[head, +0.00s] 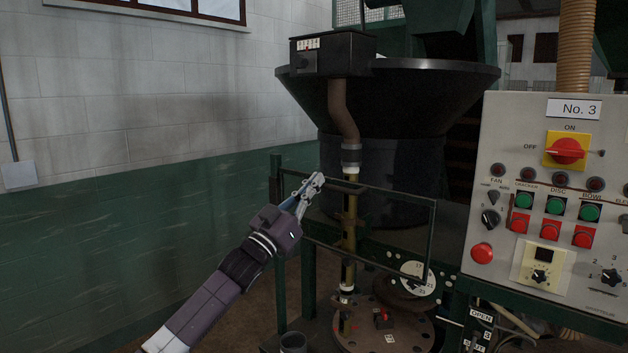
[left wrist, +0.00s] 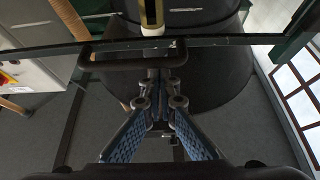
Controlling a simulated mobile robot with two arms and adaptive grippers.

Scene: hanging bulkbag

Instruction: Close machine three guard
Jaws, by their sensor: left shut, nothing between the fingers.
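The machine three guard (head: 433,238) is a thin dark green frame with a see-through middle, in front of the vertical pipe in the head view. In the left wrist view its edge (left wrist: 230,41) runs across the top, with a black bar handle (left wrist: 105,63) on it. My left gripper (head: 318,181) is shut and empty at the frame's upper left part in the head view. In the left wrist view its fingertips (left wrist: 160,84) point at the handle, close to its middle; I cannot tell whether they touch it. My right gripper is not in view.
The No. 3 control panel (head: 530,215) with switches and buttons stands at the right. A large black bowl (head: 410,95) is behind the guard. A round flanged plate (head: 365,335) lies below. Floor and green-white wall (head: 130,150) at the left are clear.

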